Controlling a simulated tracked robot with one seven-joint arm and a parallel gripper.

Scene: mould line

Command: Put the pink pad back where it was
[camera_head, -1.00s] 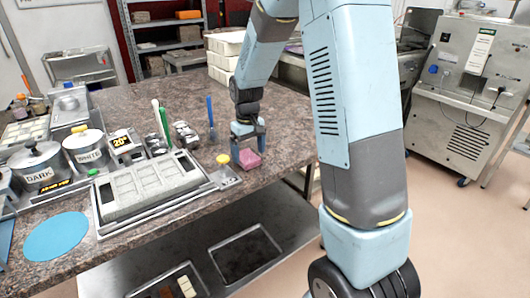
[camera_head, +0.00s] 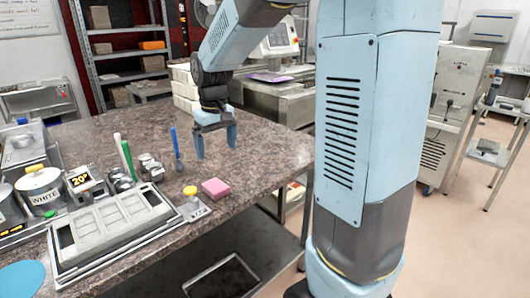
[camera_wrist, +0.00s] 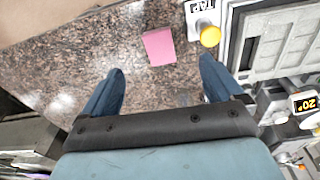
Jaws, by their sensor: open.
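The pink pad (camera_head: 216,188) lies flat on the speckled stone worktop, near its front edge. It sits just right of a small metal plate with a yellow knob (camera_head: 190,191), apart from it. The pad also shows in the wrist view (camera_wrist: 159,46), beyond my fingertips and between their lines. My gripper (camera_head: 215,150) is open and empty above the worktop, behind the pad in the head view. In the wrist view both fingers (camera_wrist: 160,78) are spread with bare worktop between them.
A grey mould tray (camera_head: 115,222) lies left of the pad. A blue-handled tool (camera_head: 175,143), a green-handled tool (camera_head: 127,158) and metal cups (camera_head: 149,167) stand behind it. White blocks (camera_head: 185,90) are stacked at the back. The worktop right of the pad is clear.

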